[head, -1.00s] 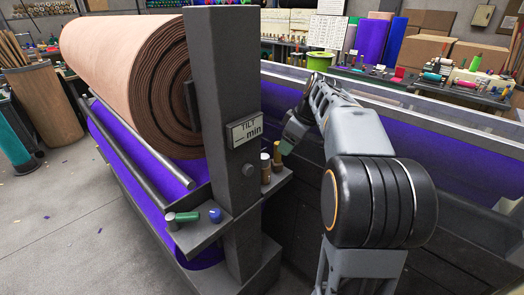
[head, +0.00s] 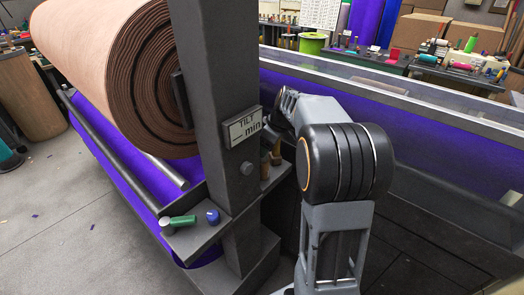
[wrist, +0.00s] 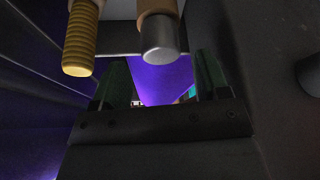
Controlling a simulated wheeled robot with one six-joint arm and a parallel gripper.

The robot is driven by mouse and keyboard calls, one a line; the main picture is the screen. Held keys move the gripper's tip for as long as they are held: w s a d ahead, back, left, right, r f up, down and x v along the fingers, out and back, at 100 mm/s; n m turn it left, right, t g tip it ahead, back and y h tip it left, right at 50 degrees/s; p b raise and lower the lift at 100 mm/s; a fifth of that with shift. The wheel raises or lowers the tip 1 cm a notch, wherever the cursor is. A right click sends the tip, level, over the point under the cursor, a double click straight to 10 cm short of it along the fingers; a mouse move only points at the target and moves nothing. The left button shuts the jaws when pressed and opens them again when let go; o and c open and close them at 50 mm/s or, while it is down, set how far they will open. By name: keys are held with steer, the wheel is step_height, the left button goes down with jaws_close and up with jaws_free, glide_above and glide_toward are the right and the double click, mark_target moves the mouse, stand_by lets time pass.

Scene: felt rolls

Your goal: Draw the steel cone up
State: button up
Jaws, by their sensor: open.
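The steel cone (wrist: 160,42) shows at the top of the wrist view, with a smooth grey end and a tan part above it in the picture. My gripper (wrist: 161,62) is open. Its two dark green fingers stand left and right of the cone's line, with a gap on each side. The cone's end is near the fingertips; I cannot tell whether it is between them in depth. In the head view, two brownish upright pieces stand on the post's right ledge, partly hidden by my wrist; I cannot tell which is the cone. My fingers are hidden there.
A yellow ribbed piece (wrist: 80,38) is left of the cone. The dark post (head: 217,120) with a "TILT min" plate stands close left of my arm. Green (head: 182,221) and blue (head: 212,216) pieces lie on its left ledge. A big felt roll (head: 125,70) is behind.

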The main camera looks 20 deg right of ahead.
steer(key=shift+x, duration=1.85)
steer(key=shift+c, duration=0.5)
